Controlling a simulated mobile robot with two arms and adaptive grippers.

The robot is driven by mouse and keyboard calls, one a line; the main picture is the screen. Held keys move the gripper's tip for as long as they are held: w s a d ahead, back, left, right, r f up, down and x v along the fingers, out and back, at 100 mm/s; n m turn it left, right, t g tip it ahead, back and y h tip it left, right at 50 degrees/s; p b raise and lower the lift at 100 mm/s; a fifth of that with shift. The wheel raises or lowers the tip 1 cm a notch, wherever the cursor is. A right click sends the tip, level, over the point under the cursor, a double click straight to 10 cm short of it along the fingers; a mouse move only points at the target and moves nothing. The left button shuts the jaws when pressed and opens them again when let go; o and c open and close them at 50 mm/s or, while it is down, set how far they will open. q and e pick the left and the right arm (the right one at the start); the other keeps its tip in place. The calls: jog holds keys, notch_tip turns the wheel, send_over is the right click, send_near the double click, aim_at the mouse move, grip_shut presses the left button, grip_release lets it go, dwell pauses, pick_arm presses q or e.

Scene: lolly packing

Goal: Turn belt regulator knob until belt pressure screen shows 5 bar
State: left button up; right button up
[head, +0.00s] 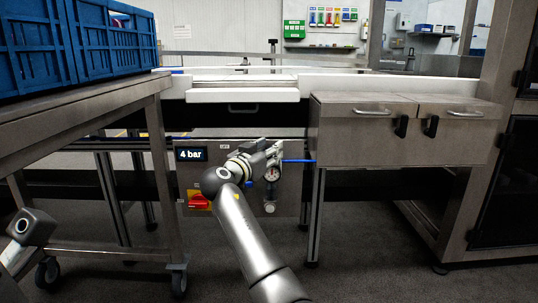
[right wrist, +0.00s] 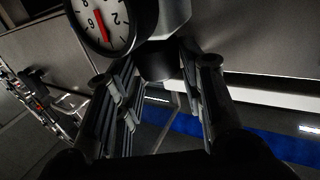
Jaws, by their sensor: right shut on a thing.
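The belt pressure screen (head: 191,154) on the grey panel (head: 235,205) reads "4 bar". My right gripper (head: 264,152) reaches the upper part of this panel, beside a round white pressure gauge (head: 271,174). In the right wrist view its fingers (right wrist: 160,85) are shut on the dark regulator knob (right wrist: 160,62), one on each side. The gauge (right wrist: 105,22) shows there at the upper left, with a red needle. The gripper hides the knob in the head view. My left gripper is not in view.
A red and yellow switch (head: 198,201) sits below the screen. A second regulator (head: 269,206) is under the gauge. A blue hose (head: 298,161) runs right. A steel cabinet (head: 385,140) overhangs at right; a table (head: 90,110) with blue crates (head: 105,45) stands left.

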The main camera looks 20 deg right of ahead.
jog(key=shift+m+g+h, duration=0.4)
jog(key=shift+g, duration=0.1)
jog(key=o, duration=0.7)
jog(key=v, duration=0.7)
jog(key=shift+a, duration=0.2)
